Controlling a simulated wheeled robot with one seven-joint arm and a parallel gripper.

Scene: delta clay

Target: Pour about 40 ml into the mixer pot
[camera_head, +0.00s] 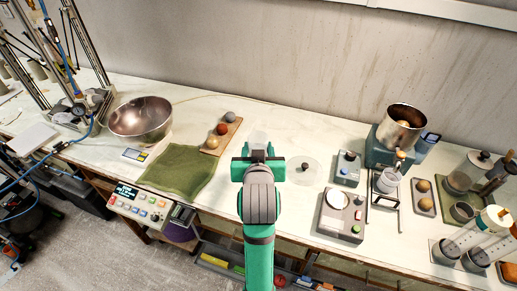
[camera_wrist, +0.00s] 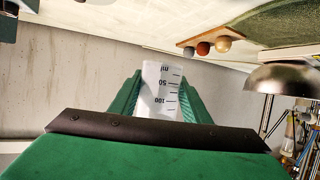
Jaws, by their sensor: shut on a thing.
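My gripper (camera_head: 258,161) is over the middle of the bench, shut on a clear measuring beaker (camera_wrist: 161,90). In the wrist view the beaker stands between the two green fingers, with black marks for ml, 50 and 100. In the head view only its faint clear top (camera_head: 258,139) shows beyond my gripper. I cannot tell how much liquid is in it. A coppery metal pot (camera_head: 403,128) on a teal block at the back right looks like the mixer pot. It is upright and open, well to the right of my gripper.
A clear round lid (camera_head: 305,172) lies just right of my gripper. A wooden board (camera_head: 212,146) with several balls and a green cloth (camera_head: 178,171) lie left. A metal bowl (camera_head: 141,120) stands farther left. Small devices (camera_head: 343,215) and a stand (camera_head: 385,190) sit before the pot.

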